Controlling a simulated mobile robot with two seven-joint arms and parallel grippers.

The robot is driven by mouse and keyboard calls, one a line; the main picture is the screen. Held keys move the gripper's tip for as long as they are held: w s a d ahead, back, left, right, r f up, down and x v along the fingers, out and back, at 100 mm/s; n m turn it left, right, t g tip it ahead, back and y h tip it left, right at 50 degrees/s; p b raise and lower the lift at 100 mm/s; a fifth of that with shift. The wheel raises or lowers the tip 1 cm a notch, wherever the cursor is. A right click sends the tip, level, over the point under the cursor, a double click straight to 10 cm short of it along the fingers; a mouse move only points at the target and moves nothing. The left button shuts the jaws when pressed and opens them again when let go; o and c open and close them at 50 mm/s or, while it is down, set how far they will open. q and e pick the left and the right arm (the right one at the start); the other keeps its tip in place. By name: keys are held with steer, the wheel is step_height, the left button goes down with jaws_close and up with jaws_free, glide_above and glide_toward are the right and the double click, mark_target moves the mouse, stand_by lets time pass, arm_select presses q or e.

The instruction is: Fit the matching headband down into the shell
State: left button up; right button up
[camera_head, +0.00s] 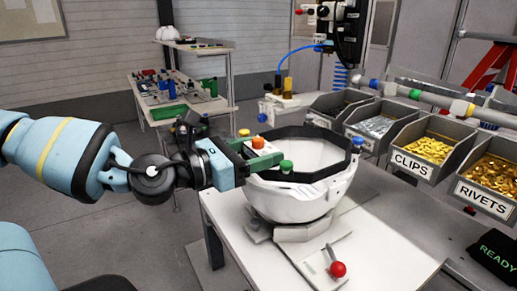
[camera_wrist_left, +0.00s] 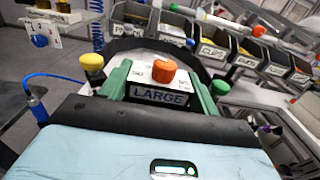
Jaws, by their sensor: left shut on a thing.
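The white shell (camera_head: 292,208) stands open side up on a grey stand (camera_head: 300,232) on the white table. The black angular headband (camera_head: 325,172) is at the shell's mouth, roughly level with its rim; how far it is seated cannot be told. My left gripper (camera_head: 258,154) has its green fingers shut on the headband's pale block, which bears an orange knob (camera_wrist_left: 164,72) and the label LARGE (camera_wrist_left: 158,95). A yellow knob (camera_wrist_left: 92,62) and a green knob (camera_wrist_left: 220,87) flank the fingers. Blue knobs show farther around. My right gripper is out of view.
Grey bins of clips (camera_head: 430,157) and rivets (camera_head: 492,176) line the right side. A red-knobbed lever (camera_head: 337,269) stands at the table's front. A tool with a blue hose (camera_head: 300,50) hangs behind the shell. A side bench (camera_head: 180,108) is at back left.

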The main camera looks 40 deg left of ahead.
arm_select(q)
steer(key=shift+f, duration=0.5)
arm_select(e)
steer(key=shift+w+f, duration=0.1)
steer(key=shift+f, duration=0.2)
arm_select(q)
steer(key=shift+f+b, duration=0.5)
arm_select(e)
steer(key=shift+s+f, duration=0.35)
arm_select(q)
steer(key=o, duration=1.1)
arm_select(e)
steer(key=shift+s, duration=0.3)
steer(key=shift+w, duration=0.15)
arm_select(q)
steer(key=p+v, duration=0.2)
steer(key=shift+s+a+r+p, duration=0.1)
steer(key=shift+s+r+p, duration=0.25)
steer(key=p+v, duration=0.2)
steer(key=v, duration=0.1)
steer(key=p+v, duration=0.2)
steer(key=shift+f, duration=0.35)
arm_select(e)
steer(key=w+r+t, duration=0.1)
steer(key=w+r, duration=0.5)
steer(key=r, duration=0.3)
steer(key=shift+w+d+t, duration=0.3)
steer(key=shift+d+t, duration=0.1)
